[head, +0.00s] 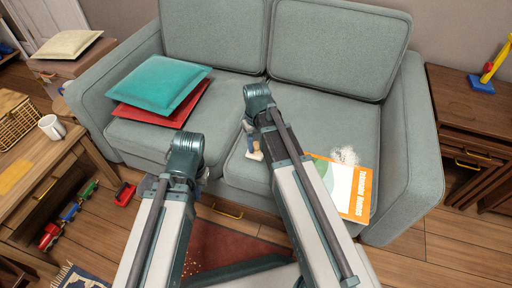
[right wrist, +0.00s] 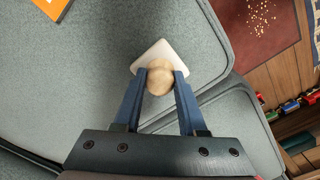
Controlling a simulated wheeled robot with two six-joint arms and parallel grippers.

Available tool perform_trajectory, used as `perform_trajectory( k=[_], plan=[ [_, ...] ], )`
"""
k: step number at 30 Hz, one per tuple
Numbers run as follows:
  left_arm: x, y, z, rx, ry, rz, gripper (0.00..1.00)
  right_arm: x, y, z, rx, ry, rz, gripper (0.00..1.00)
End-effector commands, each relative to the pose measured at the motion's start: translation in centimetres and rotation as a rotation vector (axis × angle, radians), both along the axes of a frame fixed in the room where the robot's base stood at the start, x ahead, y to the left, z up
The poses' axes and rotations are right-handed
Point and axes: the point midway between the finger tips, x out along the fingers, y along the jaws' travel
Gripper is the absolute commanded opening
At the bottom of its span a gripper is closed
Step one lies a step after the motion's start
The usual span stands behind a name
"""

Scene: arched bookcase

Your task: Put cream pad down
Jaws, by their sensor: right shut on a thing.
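A small cream pad (right wrist: 152,56) with a round tan knob (right wrist: 159,78) shows in the right wrist view, over the grey sofa seat. My right gripper (right wrist: 160,84) is shut on the knob, with one blue finger on each side. In the head view the right gripper (head: 249,140) points down over the front middle of the sofa seat, and the pad (head: 256,155) shows just below it. I cannot tell whether the pad touches the seat. My left gripper (head: 203,178) is mostly hidden behind its own arm, in front of the sofa.
The grey sofa (head: 325,110) holds a teal cushion (head: 160,82) on a red one (head: 150,115) at left and an orange-edged book (head: 357,195) at right. A cream cushion (head: 66,44) lies on a box at far left. A mug (head: 52,127) stands on the left table.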

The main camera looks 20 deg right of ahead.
Motion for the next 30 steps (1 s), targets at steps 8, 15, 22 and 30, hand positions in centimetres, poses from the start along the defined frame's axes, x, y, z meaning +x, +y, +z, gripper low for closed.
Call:
perform_trajectory(
  k=[8, 15, 22, 30],
  plan=[
    [0.0, 0.0, -0.2, 0.0, 0.0, 0.0, 0.0, 0.0, 0.0, -0.2, 0.0, 0.0, 0.0, 0.0],
    [0.0, 0.0, -0.2, 0.0, 0.0, 0.0, 0.0, 0.0, 0.0, -0.2, 0.0, 0.0, 0.0, 0.7],
    [0.0, 0.0, -0.2, 0.0, 0.0, 0.0, 0.0, 0.0, 0.0, -0.1, 0.0, 0.0, 0.0, 0.7],
    [0.0, 0.0, 0.9, 0.0, 0.0, 0.001, 0.0, 0.0, 0.0, 0.9, 0.0, 0.0, 0.0, 0.7]
  ],
)
